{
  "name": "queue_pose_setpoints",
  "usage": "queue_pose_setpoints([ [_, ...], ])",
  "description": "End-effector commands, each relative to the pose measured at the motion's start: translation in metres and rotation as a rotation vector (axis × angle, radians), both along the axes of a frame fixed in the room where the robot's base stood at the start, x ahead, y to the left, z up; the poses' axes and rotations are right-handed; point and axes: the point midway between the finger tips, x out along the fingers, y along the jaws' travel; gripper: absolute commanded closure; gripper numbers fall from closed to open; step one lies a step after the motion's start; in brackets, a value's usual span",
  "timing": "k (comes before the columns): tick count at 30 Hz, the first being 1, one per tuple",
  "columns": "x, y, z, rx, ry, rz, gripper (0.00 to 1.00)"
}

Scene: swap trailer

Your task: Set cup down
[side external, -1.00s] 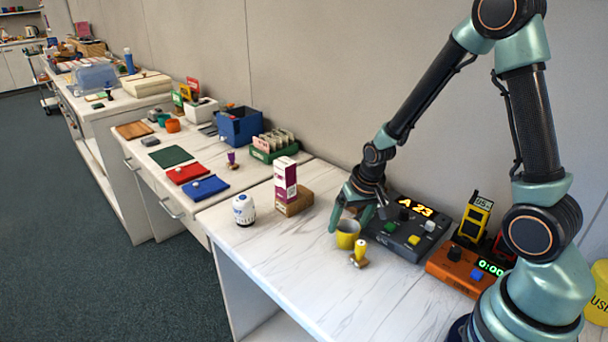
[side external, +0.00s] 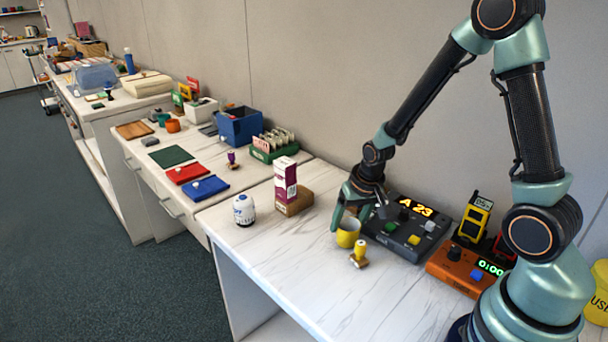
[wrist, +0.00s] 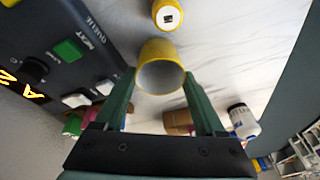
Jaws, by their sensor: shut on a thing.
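A yellow cup (side external: 347,234) with a pale inside is between the fingers of my gripper (side external: 350,212), near the front of the dark grey console. In the wrist view the same cup (wrist: 161,68) sits between the two green fingertips of my gripper (wrist: 160,85), which is shut on it. The cup looks upright and at or very near the white worktop (side external: 300,255); I cannot tell whether its base touches. My fingers hide part of its sides.
A yellow-topped stamp (side external: 359,254) stands close in front of the cup. The dark console (side external: 405,230) with lit "A 23" is just right, and an orange timer box (side external: 466,270) is beyond. A purple-white carton (side external: 285,180) and a white jar (side external: 244,210) stand left. Worktop between is clear.

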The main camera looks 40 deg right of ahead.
Motion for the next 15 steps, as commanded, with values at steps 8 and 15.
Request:
queue_pose_setpoints([
  [8, 0.002, 0.0, 0.041, -0.002, -0.01, 0.0, 0.97],
  [15, 0.002, 0.0, 0.109, -0.002, -0.013, 0.0, 0.97],
])
